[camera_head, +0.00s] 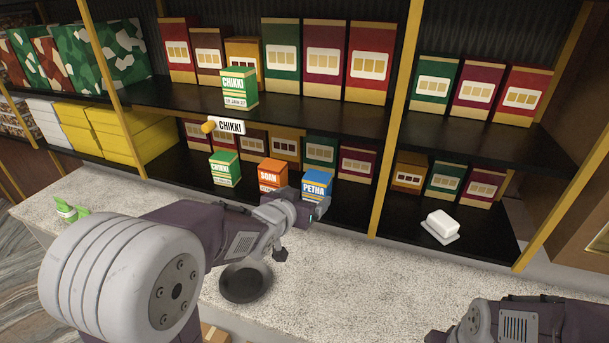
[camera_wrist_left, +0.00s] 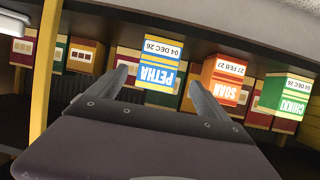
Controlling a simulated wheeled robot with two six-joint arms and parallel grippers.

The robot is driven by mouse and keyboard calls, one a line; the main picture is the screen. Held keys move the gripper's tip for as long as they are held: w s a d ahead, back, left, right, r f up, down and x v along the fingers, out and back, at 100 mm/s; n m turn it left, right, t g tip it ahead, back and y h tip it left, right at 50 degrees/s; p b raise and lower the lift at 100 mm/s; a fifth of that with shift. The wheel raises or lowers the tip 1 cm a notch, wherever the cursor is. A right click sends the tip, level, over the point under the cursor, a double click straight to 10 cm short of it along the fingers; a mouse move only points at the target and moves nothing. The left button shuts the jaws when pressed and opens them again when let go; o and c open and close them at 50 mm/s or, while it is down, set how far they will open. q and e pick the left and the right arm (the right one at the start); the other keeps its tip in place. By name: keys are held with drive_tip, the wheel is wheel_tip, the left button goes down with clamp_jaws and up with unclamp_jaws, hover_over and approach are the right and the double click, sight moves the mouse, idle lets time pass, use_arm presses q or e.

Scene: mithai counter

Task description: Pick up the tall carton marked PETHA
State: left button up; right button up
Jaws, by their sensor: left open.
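The PETHA carton (camera_head: 317,184) is blue with a white label and a yellow band, and stands upright on the lower shelf. My left gripper (camera_head: 314,208) is in front of it and hides its lower part in the head view. In the left wrist view, which is upside down, the PETHA carton (camera_wrist_left: 160,65) shows between the two spread fingers of my left gripper (camera_wrist_left: 160,85). The gripper is open and empty, and I see no contact with the carton. My right arm shows at the lower right, but its gripper is out of view.
An orange SOAN carton (camera_head: 272,174) stands close to the left of PETHA, and a green CHIKKI carton (camera_head: 224,168) further left. Boxes line the back. A gold post (camera_head: 384,185) rises to the right. A white block (camera_head: 441,223) and a dark round dish (camera_head: 246,282) lie nearby.

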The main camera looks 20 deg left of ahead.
sight(314, 189)
use_arm(q)
drive_tip(key=shift+w+d+r+p, duration=0.1)
drive_tip(key=shift+d+r+p, duration=0.2)
drive_tip(key=shift+d+r, duration=0.2)
drive_tip(key=w, duration=0.1)
drive_tip(key=w+f, duration=0.1)
drive_tip(key=w+p, duration=0.1)
drive_tip(key=shift+a+f, duration=0.2)
drive_tip(key=shift+a, duration=0.1)
drive_tip(key=shift+w+a+f, duration=0.1)
drive_tip(key=shift+w+a, duration=0.05)
drive_tip(key=shift+w, duration=0.05)
drive_tip(key=p+x, duration=0.1)
drive_tip(key=x, duration=0.1)
drive_tip(key=p+x, duration=0.2)
drive_tip(key=shift+w+d, duration=0.25)
drive_tip(key=shift+d, duration=0.2)
drive_tip(key=shift+w+a+f, duration=0.15)
drive_tip(key=shift+w+f, duration=0.15)
drive_tip(key=shift+w, duration=0.05)
drive_tip(key=shift+s+r, duration=0.15)
drive_tip(key=shift+s, duration=0.1)
drive_tip(key=c, duration=1.5)
drive_tip(key=shift+c, duration=1.1)
drive_tip(key=shift+w, duration=0.15)
use_arm(e)
drive_tip(key=r, duration=0.5)
drive_tip(key=shift+w+d, duration=0.1)
drive_tip(key=shift+d, duration=0.3)
